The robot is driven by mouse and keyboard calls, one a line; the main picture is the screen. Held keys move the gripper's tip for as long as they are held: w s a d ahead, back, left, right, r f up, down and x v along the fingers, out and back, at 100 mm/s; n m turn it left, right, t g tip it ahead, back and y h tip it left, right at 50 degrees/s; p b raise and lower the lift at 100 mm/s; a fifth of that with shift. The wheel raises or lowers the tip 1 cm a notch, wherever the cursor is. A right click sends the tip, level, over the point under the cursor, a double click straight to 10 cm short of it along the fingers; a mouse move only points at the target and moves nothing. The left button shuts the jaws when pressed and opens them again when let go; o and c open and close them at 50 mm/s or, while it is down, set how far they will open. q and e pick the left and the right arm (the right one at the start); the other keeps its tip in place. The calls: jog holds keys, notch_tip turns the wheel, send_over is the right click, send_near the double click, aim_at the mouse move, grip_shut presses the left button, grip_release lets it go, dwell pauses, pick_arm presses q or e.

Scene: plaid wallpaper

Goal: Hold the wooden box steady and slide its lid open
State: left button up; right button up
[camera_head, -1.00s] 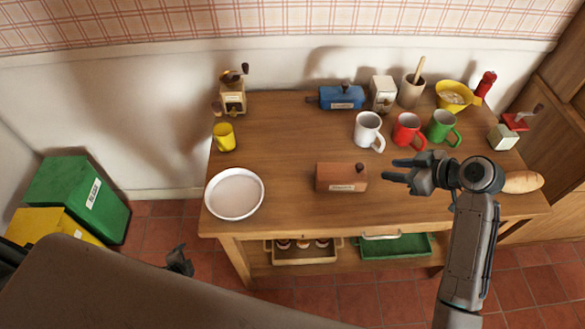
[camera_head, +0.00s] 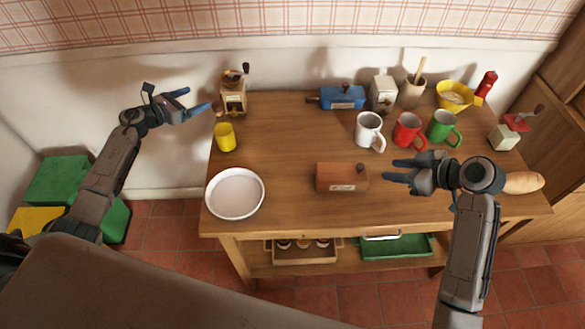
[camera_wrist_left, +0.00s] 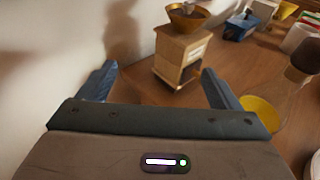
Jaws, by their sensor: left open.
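The wooden box (camera_head: 338,178) is a brown block with a small dark knob near its right end and a pale label on its front. It lies near the front middle of the table, and its lid looks shut. My right gripper (camera_head: 386,170) is just right of the box, fingers pointing left toward it, apart and with nothing seen between them. My left gripper (camera_head: 198,98) is open and empty at the table's back left, near a wooden coffee grinder (camera_head: 233,98). In the left wrist view its fingers (camera_wrist_left: 158,84) frame the grinder (camera_wrist_left: 181,50) from a distance.
A white bowl (camera_head: 235,194) stands left of the box, and a yellow cup (camera_head: 225,137) behind it. White (camera_head: 368,128), red (camera_head: 407,130) and green mugs (camera_head: 441,126) stand behind right. A bread loaf (camera_head: 522,183) lies far right. The table (camera_head: 290,140) is clear between bowl and box.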

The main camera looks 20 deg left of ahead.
pick_arm(q)
jog(key=w+d+r+m+g+h, duration=0.1)
jog(key=d+r+m, duration=0.2)
jog(key=r+m, duration=0.15)
jog(key=d+r+m+h, duration=0.1)
jog(key=d+r+m, duration=0.15)
jog(key=r, duration=0.25)
jog(key=s+d+m+g+h, duration=0.2)
jog(key=s+d+m, duration=0.1)
jog(key=d, duration=0.7)
jog(key=s+d+m+g+h, duration=0.2)
jog(key=d+m+g+h, duration=0.1)
jog(key=d, duration=0.6)
jog(key=n+g, duration=0.3)
jog(key=g, duration=0.1)
send_near(328, 178)
jog(key=shift+w+a+f+y, duration=0.15)
jog(key=shift+w+f, duration=0.35)
jog(key=shift+w, duration=0.1)
jog(key=shift+w+a+f+y, duration=0.15)
jog(key=shift+w+f, duration=0.3)
jog(key=shift+w, duration=0.1)
jog(key=shift+d+f, duration=0.2)
jog(key=shift+d, duration=0.05)
jog(key=shift+g, duration=0.3)
jog(key=x, duration=1)
jog(key=shift+w+f, duration=0.1)
jog(key=shift+f, duration=0.05)
jog(key=c, duration=1.2)
